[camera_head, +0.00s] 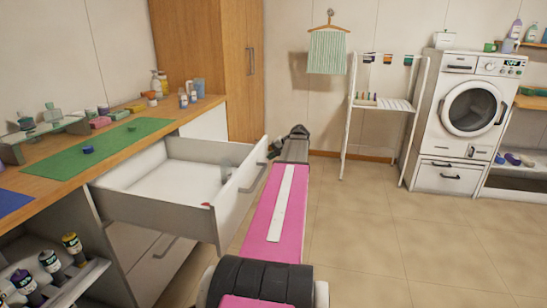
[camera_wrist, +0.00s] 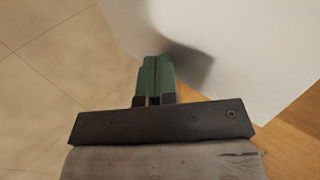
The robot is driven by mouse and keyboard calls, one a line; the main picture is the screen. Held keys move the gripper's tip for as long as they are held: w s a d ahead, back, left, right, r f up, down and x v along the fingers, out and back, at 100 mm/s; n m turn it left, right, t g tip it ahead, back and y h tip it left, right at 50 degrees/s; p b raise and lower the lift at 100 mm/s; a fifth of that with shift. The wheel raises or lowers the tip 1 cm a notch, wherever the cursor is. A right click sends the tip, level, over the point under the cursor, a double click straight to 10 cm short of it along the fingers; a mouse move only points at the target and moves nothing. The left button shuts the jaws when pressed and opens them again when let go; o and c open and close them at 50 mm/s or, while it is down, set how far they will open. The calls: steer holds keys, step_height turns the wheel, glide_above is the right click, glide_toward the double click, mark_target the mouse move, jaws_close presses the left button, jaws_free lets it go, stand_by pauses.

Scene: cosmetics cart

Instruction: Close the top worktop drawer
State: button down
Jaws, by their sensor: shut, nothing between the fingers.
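The top worktop drawer (camera_head: 232,208) is white and stands pulled well out from under the wooden worktop. Its front panel faces right and carries a grey bar handle (camera_head: 254,178). A small greyish item (camera_head: 226,173) and a small red item (camera_head: 207,205) show at the drawer's front end. My gripper (camera_head: 276,148) is at the far end of my arm, beside the far end of the drawer front. In the wrist view its green fingers (camera_wrist: 155,66) are together and empty, before a white panel (camera_wrist: 235,50) with a dark shadow on it. I cannot tell whether they touch it.
The wooden worktop (camera_head: 25,185) holds a green mat (camera_head: 100,148), bottles and small jars. A lower drawer (camera_head: 150,262) is below. An open shelf with dark bottles (camera_head: 48,262) is at lower left. A white rack (camera_head: 382,103) and washer (camera_head: 470,110) stand behind. Floor at right is clear.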

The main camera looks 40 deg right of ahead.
steer(key=shift+w, duration=0.1)
steer(key=w+a, duration=1)
steer(key=w, duration=0.2)
steer(key=w+a, duration=0.9)
steer(key=w, duration=0.4)
steer(key=w+a, duration=1)
steer(key=w, duration=0.2)
steer(key=shift+w+a, duration=0.3)
steer(key=shift+w, duration=0.1)
steer(key=shift+w, duration=0.1)
